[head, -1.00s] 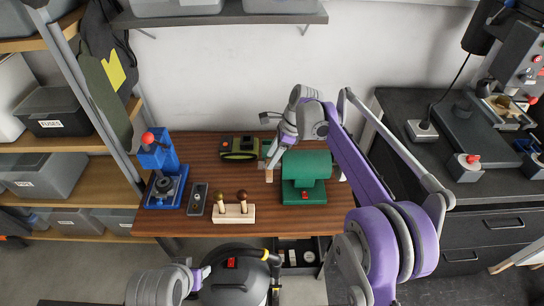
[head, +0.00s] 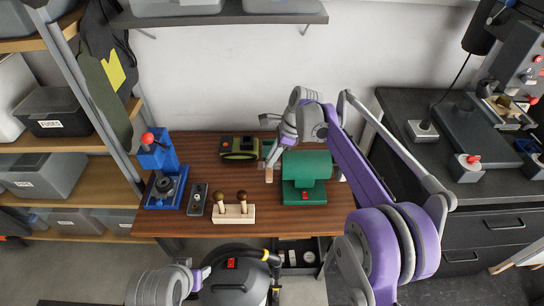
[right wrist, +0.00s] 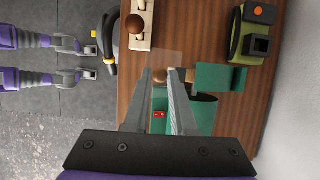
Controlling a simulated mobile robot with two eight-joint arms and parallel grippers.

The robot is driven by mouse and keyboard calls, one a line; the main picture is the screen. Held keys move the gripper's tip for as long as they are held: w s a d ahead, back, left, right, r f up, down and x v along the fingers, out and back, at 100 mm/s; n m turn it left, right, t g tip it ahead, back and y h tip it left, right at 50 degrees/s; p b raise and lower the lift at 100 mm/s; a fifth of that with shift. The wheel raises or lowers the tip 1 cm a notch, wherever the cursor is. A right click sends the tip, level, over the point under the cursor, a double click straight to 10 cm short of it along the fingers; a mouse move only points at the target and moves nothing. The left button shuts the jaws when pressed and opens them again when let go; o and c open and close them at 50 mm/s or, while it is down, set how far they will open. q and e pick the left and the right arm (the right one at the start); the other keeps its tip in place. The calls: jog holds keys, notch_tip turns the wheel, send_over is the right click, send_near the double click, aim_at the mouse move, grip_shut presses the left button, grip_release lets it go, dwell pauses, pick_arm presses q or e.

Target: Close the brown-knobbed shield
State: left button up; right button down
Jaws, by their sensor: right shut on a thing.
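The green grinder-like machine (head: 305,178) stands on the right part of the wooden bench, with a red button on its front. In the right wrist view, its clear shield (right wrist: 166,58) shows as a faint see-through plate, with a brown round knob (right wrist: 160,76) beside it. My right gripper (right wrist: 160,74) is shut on the knob, with a finger on each side. In the head view, my right gripper (head: 272,158) is at the machine's left side, and the knob and shield are hard to make out. My left gripper (head: 197,279) is low, in front of the bench; its jaws are unclear.
A wooden block with two knobbed pegs (head: 234,214), a dark control box (head: 197,199) and a blue press (head: 165,175) stand to the left. A green-black device (head: 239,148) sits behind. A vacuum (head: 235,285) stands before the bench.

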jog(key=shift+s+f+t+b, duration=0.6)
jog(key=shift+t+b, duration=0.25)
jog(key=shift+t, duration=0.15)
pick_arm(q)
notch_tip(320, 180, down, 11)
jog(key=s+b, duration=0.2)
jog(key=b, duration=0.6)
pick_arm(e)
notch_tip(320, 180, down, 7)
jog(key=s+n+t+y, duration=0.1)
jog(key=s+n+t, duration=0.1)
jog(key=t, duration=0.9)
jog(key=shift+n+t, duration=0.4)
jog(key=shift+n, duration=0.3)
pick_arm(q)
jog(key=shift+s+f, duration=0.1)
jog(key=shift+s, duration=0.05)
pick_arm(e)
jog(key=shift+y, duration=0.3)
jog(key=c, duration=0.8)
grip_release()
jog(key=shift+o, duration=0.2)
pick_arm(q)
jog(key=shift+r+p, duration=0.45)
jog(key=shift+r, duration=0.1)
pick_arm(e)
jog(key=v, duration=1.1)
jog(key=shift+f, duration=0.2)
